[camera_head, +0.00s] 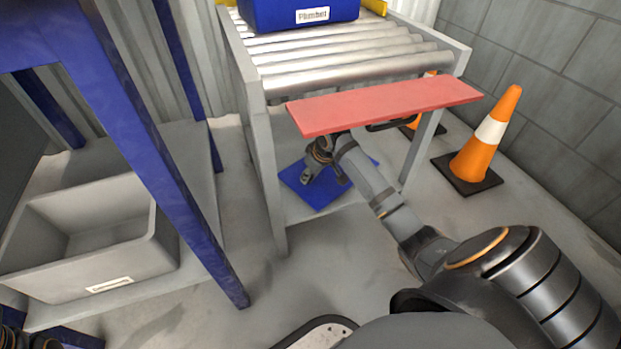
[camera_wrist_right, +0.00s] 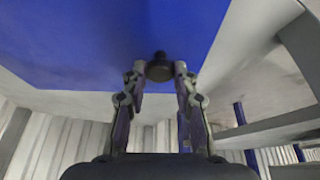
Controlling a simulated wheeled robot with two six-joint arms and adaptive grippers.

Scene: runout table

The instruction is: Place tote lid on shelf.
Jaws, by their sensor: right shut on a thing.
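The blue tote lid (camera_head: 313,197) is a flat square panel under the front of the roller table, partly hidden by my right gripper (camera_head: 309,172). In the right wrist view the lid (camera_wrist_right: 100,45) fills the top, and my gripper (camera_wrist_right: 160,72) is shut on its dark round knob (camera_wrist_right: 159,62). I cannot tell whether the lid touches what is under it. A grey lower shelf (camera_head: 335,209) shows between the table's legs. Dark parts at the bottom left corner look like my left gripper (camera_head: 28,338); its fingers cannot be made out.
A red board (camera_head: 385,103) juts from the table's front above my right forearm. The rollers (camera_head: 345,62) carry a blue tote (camera_head: 285,12). An orange cone (camera_head: 487,140) stands at right. At left, a blue-post rack (camera_head: 180,190) holds an open grey tote (camera_head: 160,262).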

